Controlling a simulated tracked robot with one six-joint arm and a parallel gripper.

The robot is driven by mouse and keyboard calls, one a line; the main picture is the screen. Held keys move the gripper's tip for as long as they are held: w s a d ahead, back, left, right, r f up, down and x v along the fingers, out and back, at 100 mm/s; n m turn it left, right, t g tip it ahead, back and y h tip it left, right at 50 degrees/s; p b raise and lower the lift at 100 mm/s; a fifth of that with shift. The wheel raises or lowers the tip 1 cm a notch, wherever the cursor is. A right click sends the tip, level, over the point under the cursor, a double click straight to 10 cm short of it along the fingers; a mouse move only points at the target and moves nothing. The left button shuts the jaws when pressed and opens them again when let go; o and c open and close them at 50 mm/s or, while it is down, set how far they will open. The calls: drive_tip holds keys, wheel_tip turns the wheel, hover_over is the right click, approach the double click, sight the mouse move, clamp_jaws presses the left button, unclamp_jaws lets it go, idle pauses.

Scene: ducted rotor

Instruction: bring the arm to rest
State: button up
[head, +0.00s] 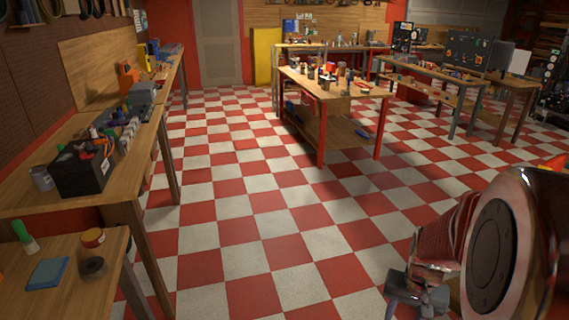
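My arm (492,258) fills the lower right corner of the head view. It shows a large shiny coppery housing with a dark round disc on its side and a ribbed reddish part to its left. A small grey metal part (418,292) shows at the left end of the arm, low in the picture, over the checkered floor. It may belong to my gripper, but I cannot make out two fingers or whether they are apart. I see nothing held. The arm is cut off by the right and bottom edges.
A workbench (150,120) with a black tool box (82,170) runs along the left wall. A nearer table (95,295) holds a jar (92,255) and a blue pad (48,273). A cluttered bench (325,90) stands mid-room. The checkered floor (250,210) between is clear.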

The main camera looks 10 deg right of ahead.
drive_tip(key=s+a+r+n+t, duration=0.2)
drive_tip(key=a+r+n+t, duration=0.3)
drive_tip(key=a+r, duration=1.4)
drive_tip(key=a+n, duration=0.2)
drive_tip(key=shift+s+a+n, duration=0.25)
drive_tip(key=shift+a+n, duration=0.15)
drive_tip(key=shift+r, duration=0.1)
drive_tip(key=shift+c, duration=0.4)
drive_tip(key=shift+c, duration=0.7)
